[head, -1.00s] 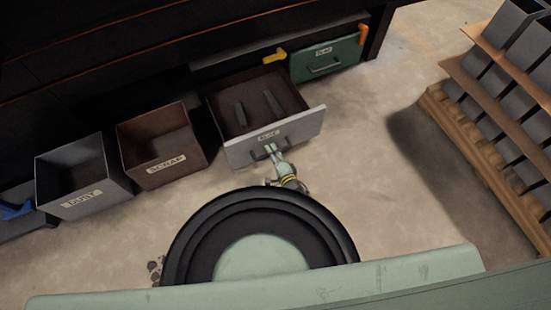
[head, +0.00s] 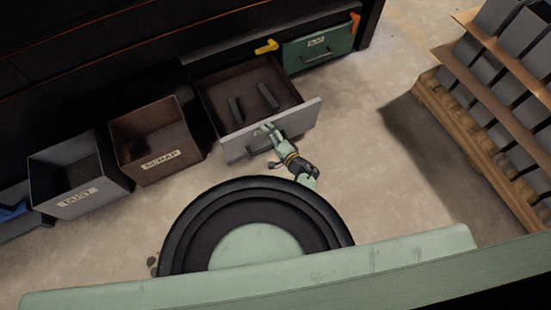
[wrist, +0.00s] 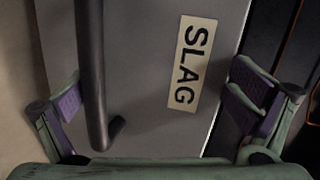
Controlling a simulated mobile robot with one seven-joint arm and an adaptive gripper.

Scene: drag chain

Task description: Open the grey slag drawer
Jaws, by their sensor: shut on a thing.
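The grey slag drawer (head: 235,147) is pulled out of the dark bench, its brown inside showing with two dark bars in it. Its front also shows in the wrist view (wrist: 145,60) with the SLAG label (wrist: 193,65) and dark bar handle (wrist: 92,70). My gripper (head: 263,130) is at the upper middle of this front. In the wrist view my gripper (wrist: 158,105) has its fingers wide apart across the front, one left of the handle, one beyond the label. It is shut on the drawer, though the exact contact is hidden.
A green drawer (head: 318,46) is shut at the right, with orange (head: 355,24) and yellow (head: 266,46) pieces near it. The SCRAP bin (head: 160,150) and DUST bin (head: 75,185) stand at the left. A loaded wooden rack (head: 480,130) is at the right, beyond bare floor.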

